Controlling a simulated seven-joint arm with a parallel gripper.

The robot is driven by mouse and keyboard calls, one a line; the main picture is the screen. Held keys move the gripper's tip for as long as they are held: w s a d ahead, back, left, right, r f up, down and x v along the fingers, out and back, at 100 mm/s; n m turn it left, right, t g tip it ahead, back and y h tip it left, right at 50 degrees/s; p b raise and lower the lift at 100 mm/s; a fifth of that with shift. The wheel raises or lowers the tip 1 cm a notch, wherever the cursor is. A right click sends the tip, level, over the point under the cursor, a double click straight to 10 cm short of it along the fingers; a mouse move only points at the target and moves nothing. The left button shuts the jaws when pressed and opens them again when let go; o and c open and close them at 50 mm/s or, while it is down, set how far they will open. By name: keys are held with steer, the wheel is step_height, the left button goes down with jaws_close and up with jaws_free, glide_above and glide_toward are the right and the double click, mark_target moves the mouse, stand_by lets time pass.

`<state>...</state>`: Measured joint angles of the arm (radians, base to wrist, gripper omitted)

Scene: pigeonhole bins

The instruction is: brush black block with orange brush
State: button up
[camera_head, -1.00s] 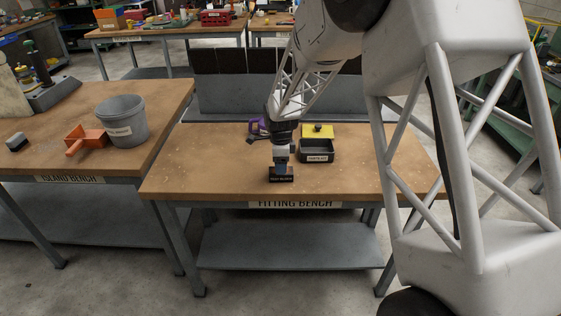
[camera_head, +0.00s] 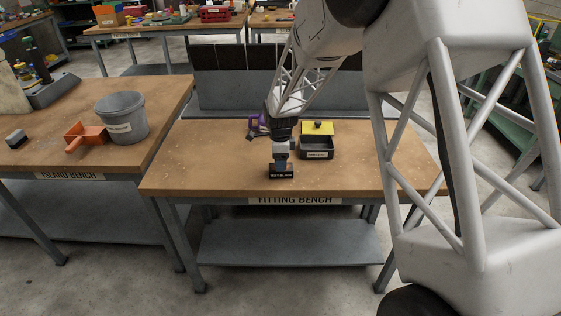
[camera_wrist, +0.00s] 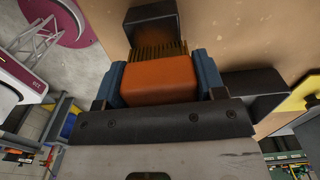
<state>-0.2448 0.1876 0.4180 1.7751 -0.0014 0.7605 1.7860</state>
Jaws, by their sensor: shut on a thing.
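The black block (camera_head: 281,172), with a white-lettered label on its front, sits near the front edge of the fitting bench. My gripper (camera_head: 281,157) points down right at it in the head view. In the wrist view my gripper (camera_wrist: 160,82) is shut on the orange brush (camera_wrist: 158,80), with a blue finger on each side of it. The brush's tan bristles (camera_wrist: 157,49) reach to the black block (camera_wrist: 151,24). I cannot tell for certain whether they touch it. The brush is mostly hidden by my gripper in the head view.
A dark labelled tray (camera_head: 316,152) and a yellow item (camera_head: 318,128) with a black knob stand behind right. A purple item (camera_head: 256,127) lies behind left. The fitting bench's (camera_head: 205,160) left part is clear. The left bench holds a grey bucket (camera_head: 121,118) and orange dustpan (camera_head: 86,136).

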steer(key=shift+w+f, duration=0.2)
steer(key=shift+w, duration=0.25)
steer(key=shift+s, duration=0.1)
steer(key=shift+s, duration=1.1)
steer(key=shift+w+r, duration=0.1)
steer(key=shift+w+r, duration=0.15)
steer(key=shift+w, duration=1)
steer(key=shift+r, duration=0.15)
steer(key=shift+r, duration=0.8)
